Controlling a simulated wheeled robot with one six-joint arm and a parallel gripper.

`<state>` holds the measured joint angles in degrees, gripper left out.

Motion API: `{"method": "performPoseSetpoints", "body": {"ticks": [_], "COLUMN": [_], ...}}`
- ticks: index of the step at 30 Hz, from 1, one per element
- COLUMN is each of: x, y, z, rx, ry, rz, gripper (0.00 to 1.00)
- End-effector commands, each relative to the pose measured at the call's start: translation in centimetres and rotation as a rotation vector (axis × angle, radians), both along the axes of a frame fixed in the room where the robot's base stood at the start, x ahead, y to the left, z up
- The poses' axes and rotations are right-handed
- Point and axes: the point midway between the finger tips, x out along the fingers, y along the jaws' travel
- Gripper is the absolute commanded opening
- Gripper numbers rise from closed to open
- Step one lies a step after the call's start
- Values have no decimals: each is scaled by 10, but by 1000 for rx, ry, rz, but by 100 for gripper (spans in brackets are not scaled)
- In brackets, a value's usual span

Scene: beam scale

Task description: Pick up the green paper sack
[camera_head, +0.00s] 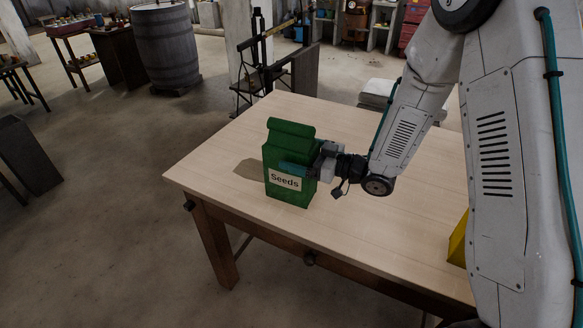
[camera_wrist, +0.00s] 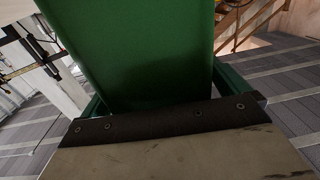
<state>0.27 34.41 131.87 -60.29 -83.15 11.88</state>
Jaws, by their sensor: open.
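The green paper sack (camera_head: 290,150) with a white "Seeds" label stands upright on the wooden table in the head view. My gripper (camera_head: 295,167) is at the sack's right side, with one teal finger across its front, above the label. In the wrist view the sack (camera_wrist: 145,50) fills the middle, directly ahead of the gripper (camera_wrist: 160,95). Parts of green fingers show on both sides of it. The jaws are open around the sack. The far finger is hidden behind the sack in the head view.
The wooden table (camera_head: 365,240) is mostly clear. A yellow object (camera_head: 458,240) sits at its right, partly hidden by my arm. A beam scale (camera_head: 265,55) stands on the floor behind the table, and a wooden barrel (camera_head: 165,45) stands at the back left.

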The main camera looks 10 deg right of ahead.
Motion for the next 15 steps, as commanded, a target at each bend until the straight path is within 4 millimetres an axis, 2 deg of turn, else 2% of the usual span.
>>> {"method": "performPoseSetpoints", "body": {"ticks": [3, 4, 13, 15], "x": [0, 0, -1, 1], "y": [1, 1, 1, 1], "z": [0, 0, 0, 3], "rx": [0, 0, -1, 4], "ry": [0, 0, 1, -6], "rz": [1, 1, 2, 2], "gripper": [100, 94, 11, 11]}}
